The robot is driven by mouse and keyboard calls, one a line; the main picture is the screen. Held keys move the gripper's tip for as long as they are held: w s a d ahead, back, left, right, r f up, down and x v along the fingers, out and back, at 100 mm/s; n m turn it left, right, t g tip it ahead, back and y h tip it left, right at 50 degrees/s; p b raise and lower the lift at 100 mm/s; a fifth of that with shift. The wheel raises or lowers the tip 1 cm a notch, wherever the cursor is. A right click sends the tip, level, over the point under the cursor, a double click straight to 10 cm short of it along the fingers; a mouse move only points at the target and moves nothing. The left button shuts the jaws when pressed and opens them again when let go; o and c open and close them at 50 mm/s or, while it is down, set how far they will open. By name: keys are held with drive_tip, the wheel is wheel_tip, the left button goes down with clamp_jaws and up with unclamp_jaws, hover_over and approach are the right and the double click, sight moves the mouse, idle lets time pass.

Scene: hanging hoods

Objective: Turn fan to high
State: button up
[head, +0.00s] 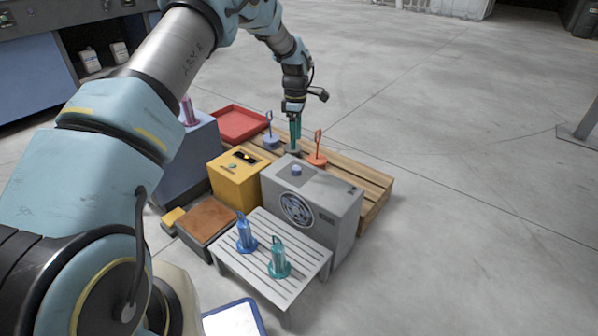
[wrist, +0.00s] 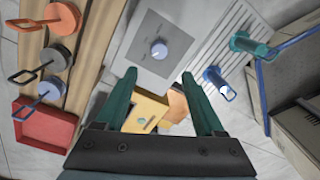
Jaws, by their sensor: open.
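The fan is a grey box (head: 335,210) with a round dark grille (head: 297,209) on its front in the head view. A blue-grey round knob (head: 296,170) stands on its top panel. In the wrist view the knob (wrist: 158,50) shows on the grey box top (wrist: 150,28), ahead of the fingertips and about midway between them. My gripper (head: 295,130) hangs behind and above the box, with its fingers pointing down. In the wrist view my gripper (wrist: 158,77) has its two teal fingers wide apart, with nothing between them. The knob's setting marks are too small to read.
Looped stands, one orange (head: 317,160) and one blue (head: 271,142), stand on the wooden pallet (head: 372,188) near my gripper. A red tray (head: 229,122) lies behind. A yellow box (head: 229,186) adjoins the fan. A white slatted table (head: 300,283) stands in front. Floor at right is clear.

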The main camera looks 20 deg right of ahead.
sight(296, 168)
drive_tip(key=f+b, duration=0.1)
drive_tip(key=f, duration=0.4)
drive_tip(key=f+b, duration=0.1)
drive_tip(key=f, duration=0.5)
drive_tip(key=shift+s, duration=0.2)
drive_tip(key=shift+c, duration=0.4)
clamp_jaws()
